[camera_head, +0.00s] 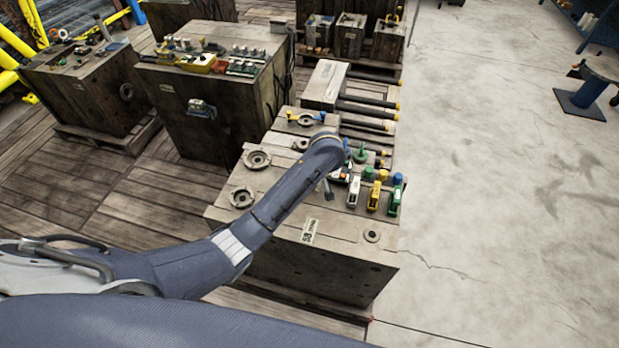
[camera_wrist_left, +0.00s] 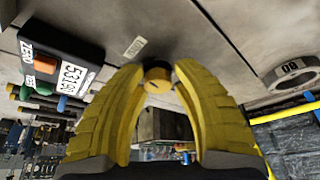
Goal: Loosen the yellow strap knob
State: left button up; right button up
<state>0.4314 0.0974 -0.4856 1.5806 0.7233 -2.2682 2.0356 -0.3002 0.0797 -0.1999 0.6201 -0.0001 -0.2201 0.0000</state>
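In the left wrist view a yellow knob (camera_wrist_left: 155,73) with a dark side and a mark on its face sits between the tips of my left gripper (camera_wrist_left: 160,74). The two yellow, ribbed fingers curve in and appear to touch it on both sides. In the head view my left arm reaches over the wooden block (camera_head: 265,205); its forearm and wrist hide the gripped knob, and the gripper itself can hardly be made out. My right gripper is in neither view.
Clamp-like pieces, one yellow (camera_head: 376,195) and one green (camera_head: 395,198), stand right of my wrist. Ring fittings (camera_head: 242,197) lie on the block. A display box (camera_wrist_left: 60,72) is near my left finger. More loaded blocks (camera_head: 215,95) stand behind; bare floor (camera_head: 510,170) lies right.

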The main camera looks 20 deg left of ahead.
pick_arm(q)
jog(key=o, duration=0.4)
jog(key=shift+r, duration=0.1)
jog(key=shift+o, duration=0.2)
jog(key=shift+w, duration=0.1)
jog(key=shift+d, duration=0.1)
jog(key=shift+d+r, duration=0.2)
jog(key=shift+r, duration=0.25)
jog(key=v, duration=0.6)
jog(key=shift+s+r, duration=0.25)
